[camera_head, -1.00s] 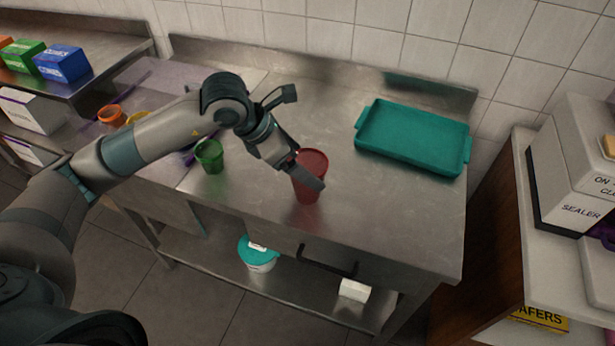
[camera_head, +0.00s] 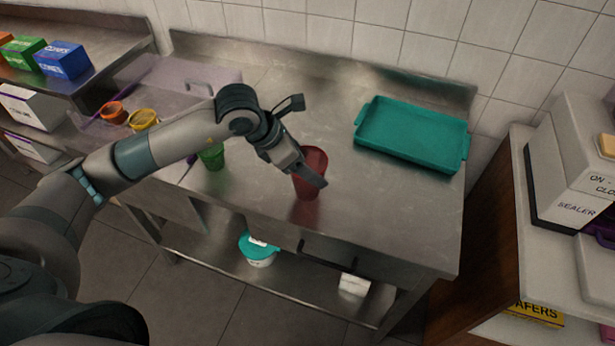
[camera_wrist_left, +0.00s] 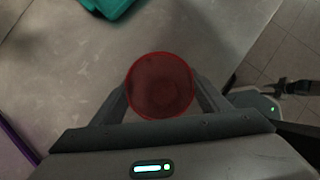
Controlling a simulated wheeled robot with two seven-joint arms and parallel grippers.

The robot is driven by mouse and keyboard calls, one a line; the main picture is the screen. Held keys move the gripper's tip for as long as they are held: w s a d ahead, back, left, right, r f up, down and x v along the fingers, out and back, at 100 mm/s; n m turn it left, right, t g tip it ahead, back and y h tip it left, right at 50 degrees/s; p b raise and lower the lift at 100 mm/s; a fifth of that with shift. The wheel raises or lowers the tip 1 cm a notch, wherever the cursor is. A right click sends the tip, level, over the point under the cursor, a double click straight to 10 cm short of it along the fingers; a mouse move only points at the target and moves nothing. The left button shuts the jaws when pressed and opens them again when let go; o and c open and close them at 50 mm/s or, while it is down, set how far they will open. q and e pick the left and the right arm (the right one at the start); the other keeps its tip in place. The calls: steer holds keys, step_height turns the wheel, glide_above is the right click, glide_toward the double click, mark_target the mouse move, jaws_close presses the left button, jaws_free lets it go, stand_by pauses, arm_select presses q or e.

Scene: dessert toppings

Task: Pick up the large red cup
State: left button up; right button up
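The large red cup (camera_head: 312,160) stands upright on the steel table, near its front edge. My left gripper (camera_head: 308,174) reaches it from the left, with one finger across the cup's near side. In the left wrist view, the cup's round mouth (camera_wrist_left: 160,86) lies between the two spread fingers (camera_wrist_left: 162,88). The fingers look open around the cup. Contact with its sides is not clear. A smaller green cup (camera_head: 212,158) stands to the left, partly hidden by my arm.
A teal tray (camera_head: 413,137) lies at the table's back right. An orange cup (camera_head: 112,112) and a yellow cup (camera_head: 143,120) stand on the left near a clear bin (camera_head: 165,78). A teal-lidded tub (camera_head: 258,250) sits on the lower shelf. Table right of the cup is clear.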

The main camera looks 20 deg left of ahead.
arm_select(q)
steer(key=shift+r, duration=0.1)
arm_select(e)
steer(key=shift+f, duration=0.1)
